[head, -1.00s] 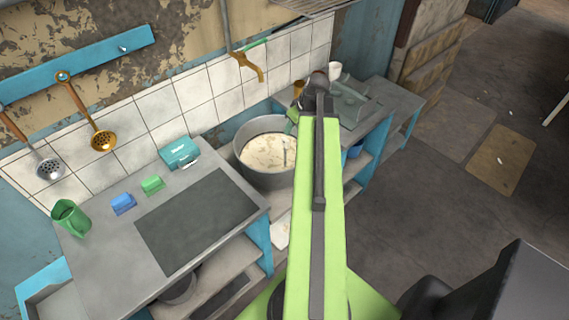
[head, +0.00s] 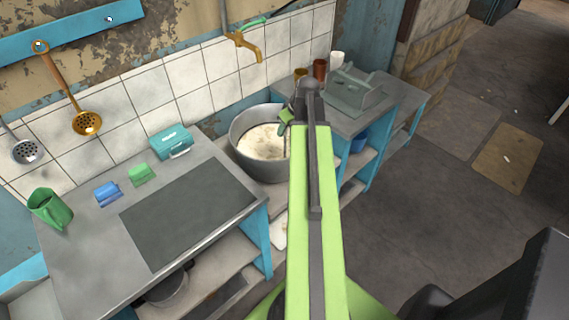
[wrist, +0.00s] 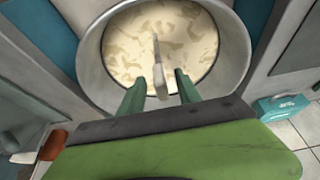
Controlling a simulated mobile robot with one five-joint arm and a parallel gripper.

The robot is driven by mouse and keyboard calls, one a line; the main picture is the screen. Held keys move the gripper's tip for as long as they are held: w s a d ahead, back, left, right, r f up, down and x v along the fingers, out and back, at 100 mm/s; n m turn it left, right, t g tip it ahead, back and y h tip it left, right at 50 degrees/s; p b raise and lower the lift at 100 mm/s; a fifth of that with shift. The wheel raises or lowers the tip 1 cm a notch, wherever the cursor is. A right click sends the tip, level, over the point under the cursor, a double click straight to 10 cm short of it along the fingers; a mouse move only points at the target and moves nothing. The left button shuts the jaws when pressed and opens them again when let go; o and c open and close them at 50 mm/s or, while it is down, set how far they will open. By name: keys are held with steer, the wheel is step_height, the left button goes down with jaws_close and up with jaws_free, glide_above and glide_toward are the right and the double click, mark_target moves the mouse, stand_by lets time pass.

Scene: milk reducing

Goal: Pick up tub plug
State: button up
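The tub plug (wrist: 157,65) is a pale, thin upright piece standing in the milky liquid of the round grey metal tub (wrist: 236,62). In the wrist view it lies between the two green fingers of my gripper (wrist: 158,84), with a gap on each side. My gripper is open and over the tub's near side. In the head view the tub (head: 262,174) stands between two counters. Only a bit of a green finger of my gripper (head: 284,128) shows at the tub's right rim.
A right counter (head: 352,122) holds a grey-green device (head: 355,92) and cups. A brass tap (head: 243,45) hangs above the tub. Floor at right is open.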

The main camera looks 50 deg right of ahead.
mark_target(285, 147)
steer(key=b+x, duration=0.4)
steer(key=x, duration=0.1)
steer(key=shift+b, duration=0.35)
jaws_close()
stand_by(1.0)
